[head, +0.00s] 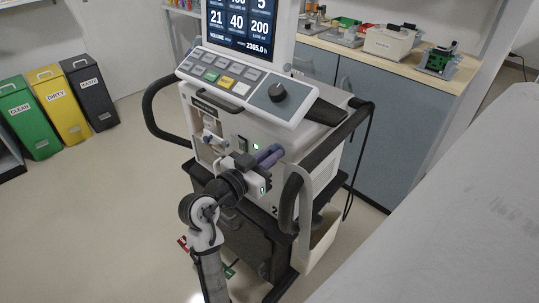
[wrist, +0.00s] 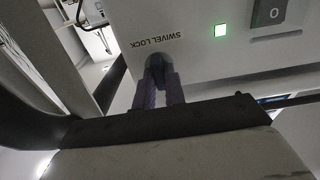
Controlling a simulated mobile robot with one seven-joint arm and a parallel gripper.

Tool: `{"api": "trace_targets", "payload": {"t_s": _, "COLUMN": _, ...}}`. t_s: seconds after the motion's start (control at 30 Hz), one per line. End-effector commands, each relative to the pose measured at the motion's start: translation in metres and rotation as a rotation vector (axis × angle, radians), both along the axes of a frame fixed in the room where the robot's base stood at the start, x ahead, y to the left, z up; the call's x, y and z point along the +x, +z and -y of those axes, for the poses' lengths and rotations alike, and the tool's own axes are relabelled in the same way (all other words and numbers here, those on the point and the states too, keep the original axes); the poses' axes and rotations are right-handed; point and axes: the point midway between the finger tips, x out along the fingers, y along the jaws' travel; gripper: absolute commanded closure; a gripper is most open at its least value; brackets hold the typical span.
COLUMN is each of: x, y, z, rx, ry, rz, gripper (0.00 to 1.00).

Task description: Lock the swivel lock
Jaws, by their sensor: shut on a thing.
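The ventilator (head: 290,135) stands in the middle of the head view, with a screen and a keypad on top. My gripper (head: 268,156) is at its front panel, its purple fingers against the panel. In the wrist view, my gripper (wrist: 160,82) reaches up to the panel just below the printed SWIVEL LOCK label (wrist: 158,40). Its fingers are close together on the swivel lock (wrist: 155,62), a small grey piece mostly hidden between them. The lock's angle cannot be told. In the head view the lock is hidden by my gripper.
A green lamp (wrist: 221,30) and a dark switch marked 0 (wrist: 269,12) sit beside the label. Curved dark handles (head: 155,110) flank the ventilator. A grey bed surface (head: 450,215) is at the right. Bins (head: 60,105) stand at the left, with open floor between.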

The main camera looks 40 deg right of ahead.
Motion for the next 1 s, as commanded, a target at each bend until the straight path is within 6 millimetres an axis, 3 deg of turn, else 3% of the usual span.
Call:
{"api": "trace_targets", "payload": {"t_s": 0.37, "x": 0.0011, "y": 0.0018, "z": -0.0005, "rx": -0.027, "ry": 0.000, "rz": -0.189, "gripper": 1.00}}
{"api": "trace_targets", "payload": {"t_s": 1.0, "x": 0.0029, "y": 0.0021, "z": -0.0008, "rx": -0.113, "ry": 0.001, "rz": -0.787, "gripper": 1.00}}
